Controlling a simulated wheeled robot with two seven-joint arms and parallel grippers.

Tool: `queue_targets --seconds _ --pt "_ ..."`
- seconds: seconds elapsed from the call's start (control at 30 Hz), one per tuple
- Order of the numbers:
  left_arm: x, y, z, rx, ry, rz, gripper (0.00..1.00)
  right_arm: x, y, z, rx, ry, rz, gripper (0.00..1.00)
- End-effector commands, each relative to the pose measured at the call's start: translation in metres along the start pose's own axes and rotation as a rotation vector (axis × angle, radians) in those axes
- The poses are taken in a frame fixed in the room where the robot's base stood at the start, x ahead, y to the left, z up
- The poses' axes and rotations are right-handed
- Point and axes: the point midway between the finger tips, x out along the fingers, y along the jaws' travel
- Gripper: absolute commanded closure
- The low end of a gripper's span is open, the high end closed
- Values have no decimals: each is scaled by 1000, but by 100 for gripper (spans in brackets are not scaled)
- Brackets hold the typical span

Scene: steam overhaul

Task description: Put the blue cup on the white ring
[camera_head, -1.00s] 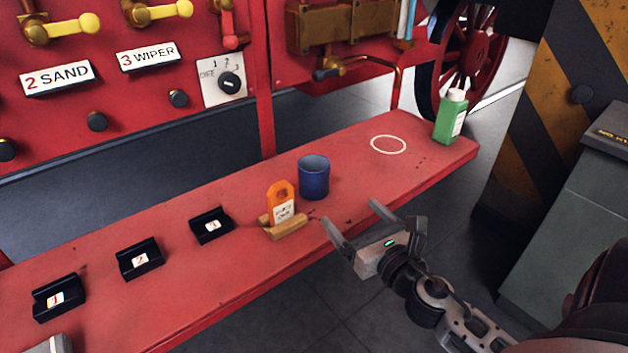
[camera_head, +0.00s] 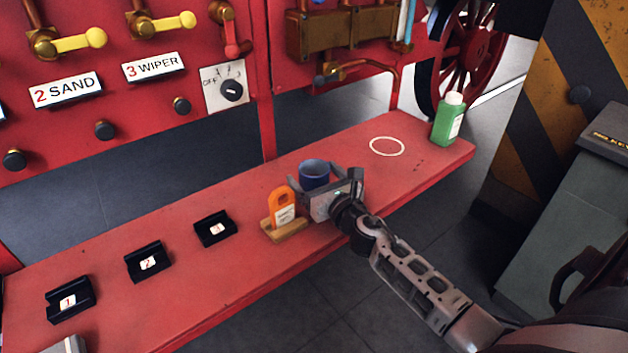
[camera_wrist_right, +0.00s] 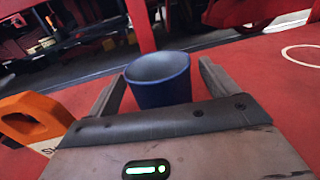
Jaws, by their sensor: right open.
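The blue cup (camera_head: 314,172) stands upright on the red bench, its lower part hidden by my right gripper in the head view. My right gripper (camera_head: 322,184) is open, with its fingers on either side of the cup. In the right wrist view the cup (camera_wrist_right: 159,82) sits between the two fingers (camera_wrist_right: 160,88), with visible gaps beside it. The white ring (camera_head: 387,147) is a flat outline on the bench, to the right of the cup and empty. Its edge also shows in the right wrist view (camera_wrist_right: 290,56).
An orange tag on a wooden stand (camera_head: 283,212) is close to the left of my right gripper. A green bottle (camera_head: 448,120) stands beyond the ring at the bench's right end. Several black numbered holders (camera_head: 148,262) line the left. The bench (camera_head: 350,160) is clear between cup and ring.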

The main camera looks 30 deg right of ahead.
Motion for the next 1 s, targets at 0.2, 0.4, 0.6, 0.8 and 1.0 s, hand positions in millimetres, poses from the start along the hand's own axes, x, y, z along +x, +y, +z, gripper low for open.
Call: queue_targets --seconds 0.2,0.4,0.6,0.8,1.0 --pt "2 0 0 -8 0 -3 64 12 0 -2 1 2 1 14" --pt "2 1 0 -13 -1 -3 64 11 0 -2 0 1 1 31" --pt "2 1 1 -13 -3 -3 64 11 0 -1 0 0 0 69" --pt "2 0 1 -12 -4 -3 64 11 0 0 0 0 1 69" --pt "-4 0 -5 -7 -4 -4 64 11 0 14 -5 -2 2 69"
